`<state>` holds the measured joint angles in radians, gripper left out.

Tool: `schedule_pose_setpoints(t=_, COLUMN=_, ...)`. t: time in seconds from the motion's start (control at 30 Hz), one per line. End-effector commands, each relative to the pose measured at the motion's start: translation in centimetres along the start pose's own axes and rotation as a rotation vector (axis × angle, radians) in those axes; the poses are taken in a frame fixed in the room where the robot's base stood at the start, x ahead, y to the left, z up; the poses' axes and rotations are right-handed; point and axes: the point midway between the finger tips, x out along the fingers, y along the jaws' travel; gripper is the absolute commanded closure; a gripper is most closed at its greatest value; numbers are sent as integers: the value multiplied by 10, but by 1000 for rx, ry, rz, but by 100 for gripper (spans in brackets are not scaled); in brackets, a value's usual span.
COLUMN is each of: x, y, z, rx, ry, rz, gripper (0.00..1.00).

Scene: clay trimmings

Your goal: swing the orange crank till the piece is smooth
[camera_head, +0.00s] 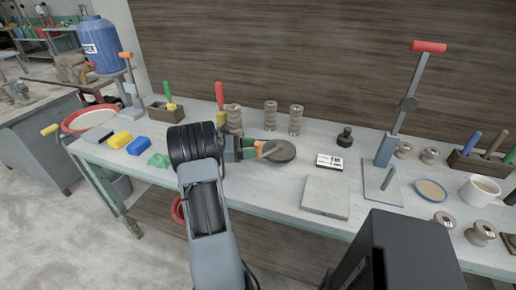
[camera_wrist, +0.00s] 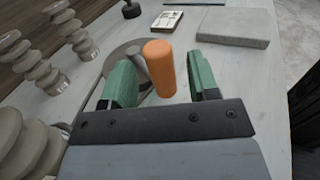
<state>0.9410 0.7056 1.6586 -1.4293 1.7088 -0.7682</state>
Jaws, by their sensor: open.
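The orange crank handle (camera_wrist: 160,68) stands up between the two green fingers of my gripper (camera_wrist: 163,82) in the wrist view, with a visible gap on either side. A grey rod and a round grey disc (camera_wrist: 118,58) show just behind it. In the head view the orange handle (camera_head: 262,150) and the disc (camera_head: 283,153) sit mid-bench, partly hidden by my gripper (camera_head: 250,148). My gripper is open and holds nothing. I cannot tell which surface is the piece or how smooth it is.
Stacked clay spools (camera_head: 296,119) stand behind the disc. A white label card (camera_head: 329,162) and a grey slab (camera_head: 326,196) lie to its right. A tall red-handled lever (camera_head: 405,105) rises further right. Blue, yellow and green blocks (camera_head: 121,140) lie left.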

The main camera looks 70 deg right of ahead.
Motion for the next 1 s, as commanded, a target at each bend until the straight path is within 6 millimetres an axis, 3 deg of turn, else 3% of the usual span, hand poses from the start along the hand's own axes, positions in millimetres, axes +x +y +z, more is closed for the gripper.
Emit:
schedule_pose_setpoints(t=0.2, x=-48, y=1, z=-2, rx=0, ry=0, rz=4, gripper=45)
schedule_pose_setpoints(t=0.5, x=-94, y=0, z=-1, rx=-1, ry=0, rz=2, gripper=45)
schedule_pose_setpoints(t=0.7, x=-107, y=0, z=-1, rx=-2, ry=0, rz=-1, gripper=45)
schedule_pose_setpoints(t=1.0, x=-109, y=0, z=-1, rx=-2, ry=0, rz=-1, gripper=45)
